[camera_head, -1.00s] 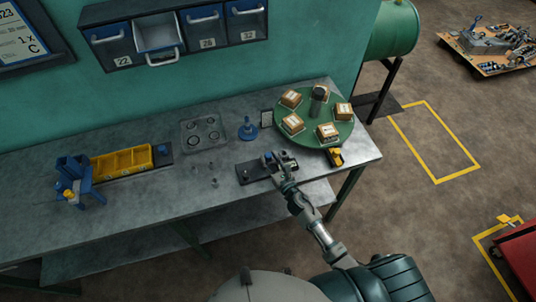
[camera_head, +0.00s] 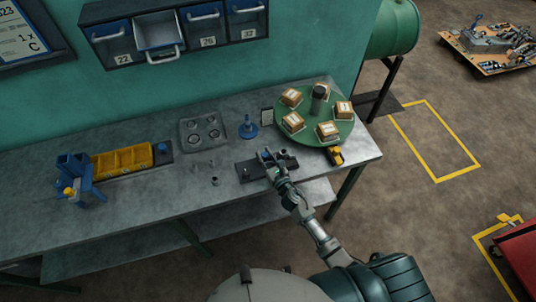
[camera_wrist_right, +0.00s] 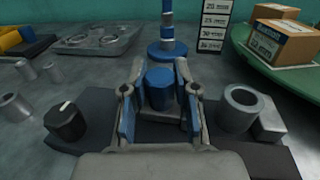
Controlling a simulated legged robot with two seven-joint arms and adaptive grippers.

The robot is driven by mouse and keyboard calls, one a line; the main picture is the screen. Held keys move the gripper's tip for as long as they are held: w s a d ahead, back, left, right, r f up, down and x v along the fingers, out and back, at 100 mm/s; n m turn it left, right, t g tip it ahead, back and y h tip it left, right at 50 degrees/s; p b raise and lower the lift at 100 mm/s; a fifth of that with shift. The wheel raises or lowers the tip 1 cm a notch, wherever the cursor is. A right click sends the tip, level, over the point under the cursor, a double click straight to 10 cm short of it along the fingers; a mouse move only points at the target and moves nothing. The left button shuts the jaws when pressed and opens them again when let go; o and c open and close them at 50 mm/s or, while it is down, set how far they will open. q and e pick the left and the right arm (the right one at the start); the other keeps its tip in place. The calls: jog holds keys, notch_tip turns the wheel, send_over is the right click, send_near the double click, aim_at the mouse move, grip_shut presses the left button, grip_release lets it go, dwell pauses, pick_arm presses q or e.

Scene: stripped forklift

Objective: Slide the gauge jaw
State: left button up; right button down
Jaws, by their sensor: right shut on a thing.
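The gauge is a dark base plate (camera_head: 252,172) near the front of the bench, also seen in the right wrist view (camera_wrist_right: 95,105). My right gripper (camera_head: 268,157) is over the plate. In the wrist view its two blue-padded fingers (camera_wrist_right: 160,100) are shut on a blue cylindrical knob (camera_wrist_right: 159,86), which appears to belong to the gauge jaw. The jaw under the knob is mostly hidden by the gripper. A black dial with a white mark (camera_wrist_right: 66,121) is at the plate's left. A grey ring (camera_wrist_right: 240,108) and a grey block (camera_wrist_right: 269,122) are at its right. My left gripper is not in view.
A blue post stand (camera_head: 248,129) is behind the gauge. A green turntable (camera_head: 342,134) with several boxes is to the right. A yellow bin (camera_head: 121,162) is further left.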

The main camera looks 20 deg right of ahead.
jog(key=shift+a, duration=0.75)
jog(key=shift+d, duration=0.1)
jog(key=c, duration=1.1)
grip_release()
jog(key=shift+c, duration=0.2)
jog(key=shift+a, duration=0.2)
